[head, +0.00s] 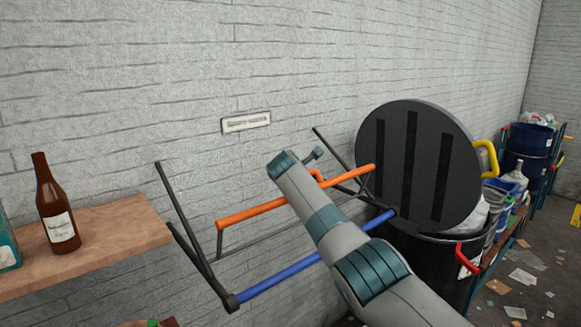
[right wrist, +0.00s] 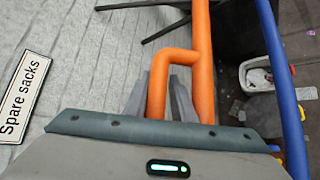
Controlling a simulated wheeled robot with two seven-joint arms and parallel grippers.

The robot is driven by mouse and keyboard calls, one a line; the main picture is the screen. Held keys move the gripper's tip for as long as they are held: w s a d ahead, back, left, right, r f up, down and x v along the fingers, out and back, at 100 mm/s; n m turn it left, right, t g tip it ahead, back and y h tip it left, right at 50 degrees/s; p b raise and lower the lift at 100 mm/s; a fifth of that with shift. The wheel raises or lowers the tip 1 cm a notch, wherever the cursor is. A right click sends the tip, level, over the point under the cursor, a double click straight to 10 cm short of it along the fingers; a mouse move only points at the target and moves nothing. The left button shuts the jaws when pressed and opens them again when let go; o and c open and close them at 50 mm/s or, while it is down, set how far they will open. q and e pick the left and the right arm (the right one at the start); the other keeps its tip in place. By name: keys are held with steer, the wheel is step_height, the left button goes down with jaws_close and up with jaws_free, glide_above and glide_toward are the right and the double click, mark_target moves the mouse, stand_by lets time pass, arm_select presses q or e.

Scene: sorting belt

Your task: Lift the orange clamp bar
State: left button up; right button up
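The orange clamp bar (head: 251,213) slants across the middle of the head view, held on dark frame arms in front of the wall. A bent orange handle shows near its middle. My right arm crosses in front of the bar and hides its centre and the gripper. In the right wrist view the orange bar (right wrist: 202,80) runs top to bottom, and its handle bends down between the two grey fingers of my right gripper (right wrist: 162,88). The fingers stand close on both sides of the handle; whether they press on it I cannot tell. My left gripper is out of view.
A blue bar (head: 277,276) runs below the orange one. A black bin (head: 437,262) with a raised round lid (head: 418,167) stands to the right. A brown bottle (head: 58,215) stands on a wooden shelf (head: 118,231) at left. A "Spare sacks" sign (right wrist: 22,97) is on the wall.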

steer(key=shift+s+a+r+p, duration=0.2)
steer(key=shift+s+a+r, duration=0.35)
steer(key=shift+s+r, duration=0.5)
steer(key=shift+s+a+r+p, duration=0.15)
steer(key=shift+s+a+r, duration=0.4)
steer(key=shift+s+r, duration=0.5)
steer(key=shift+s+a+r+p, duration=0.2)
steer(key=shift+s+a+r, duration=0.35)
steer(key=shift+s+r, duration=0.5)
steer(key=shift+v, duration=1.05)
steer(key=s+a+r, duration=0.3)
steer(key=s+r, duration=0.2)
steer(key=shift+s, duration=0.3)
steer(key=shift+r, duration=0.2)
